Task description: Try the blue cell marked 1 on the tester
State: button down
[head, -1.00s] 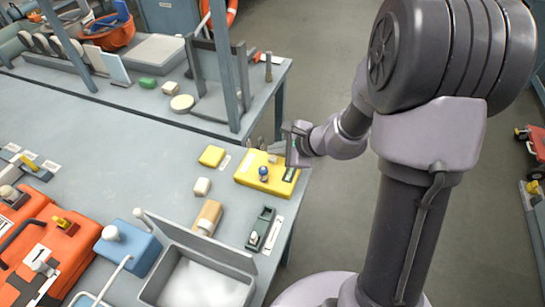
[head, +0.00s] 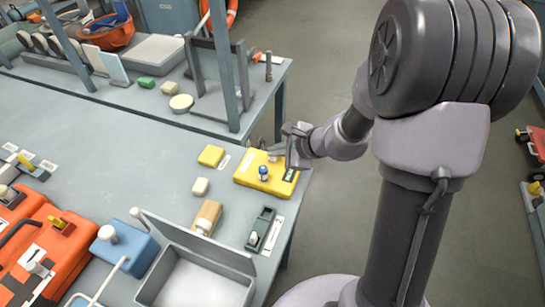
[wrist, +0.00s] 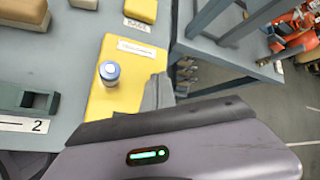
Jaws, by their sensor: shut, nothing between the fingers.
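The yellow tester (head: 250,180) lies near the table's right edge, with a dark panel on its right end. The blue cell (head: 263,172) stands upright on the tester. In the wrist view the cell (wrist: 110,72) shows a pale blue-white top, and the tester (wrist: 101,100) fills the middle left. The mark 1 cannot be read on the cell. My gripper (head: 277,153) is shut and empty, above the tester's far right side, apart from the cell. In the wrist view my gripper (wrist: 158,88) is right of the cell and hides part of the tester.
A dark green holder (head: 261,229) stands in front of the tester; in the wrist view a label reading 2 (wrist: 25,125) lies beside it. A yellow block (head: 211,156), a white block (head: 200,187) and a tan block (head: 207,216) stand left. A grey open box (head: 200,282) is nearer.

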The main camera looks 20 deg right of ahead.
aim_at(275, 159)
jog(key=shift+f+b, duration=0.45)
jog(key=shift+b, duration=0.05)
dwell(0.3)
jog(key=shift+r, duration=0.1)
jog(key=shift+r+p, duration=0.65)
jog(key=shift+r, duration=0.3)
notch_tip(275, 159, up, 5)
jog(key=p, duration=0.4)
dwell(0.6)
